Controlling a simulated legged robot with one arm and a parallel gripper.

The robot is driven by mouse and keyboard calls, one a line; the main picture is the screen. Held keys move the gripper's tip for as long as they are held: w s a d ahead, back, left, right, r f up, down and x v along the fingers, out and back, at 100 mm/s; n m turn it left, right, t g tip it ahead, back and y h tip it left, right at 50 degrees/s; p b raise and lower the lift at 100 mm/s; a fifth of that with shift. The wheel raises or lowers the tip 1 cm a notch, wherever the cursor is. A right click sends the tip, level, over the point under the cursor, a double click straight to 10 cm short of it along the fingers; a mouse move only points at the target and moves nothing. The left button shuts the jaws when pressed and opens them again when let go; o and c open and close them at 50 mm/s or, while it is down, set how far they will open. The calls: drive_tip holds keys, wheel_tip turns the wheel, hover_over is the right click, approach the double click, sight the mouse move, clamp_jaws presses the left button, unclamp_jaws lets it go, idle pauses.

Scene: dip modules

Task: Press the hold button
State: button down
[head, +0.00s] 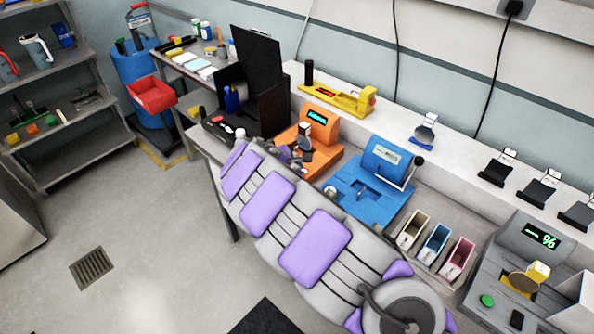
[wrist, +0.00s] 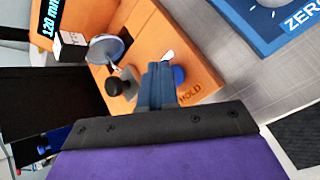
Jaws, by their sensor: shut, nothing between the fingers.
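The orange device (head: 318,124) stands on the bench in the head view, its lit display facing out. Beside that word a blue round button (wrist: 179,75), which looks like the hold button, is partly hidden behind my fingers. My gripper (wrist: 160,68) is shut and empty, its tips over or close beside this button. I cannot tell whether they touch. In the head view my arm hides the button and most of the gripper.
A black knob (wrist: 122,84) and a round silver disc (wrist: 106,48) stand on the orange device, left of my fingers. A blue device (head: 368,190) marked ZERO stands to the right. A black open box (head: 268,110) stands to the left. A yellow device (head: 335,98) is behind.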

wheel_tip(320, 180, up, 6)
drive_tip(key=p, duration=0.5)
idle(0.4)
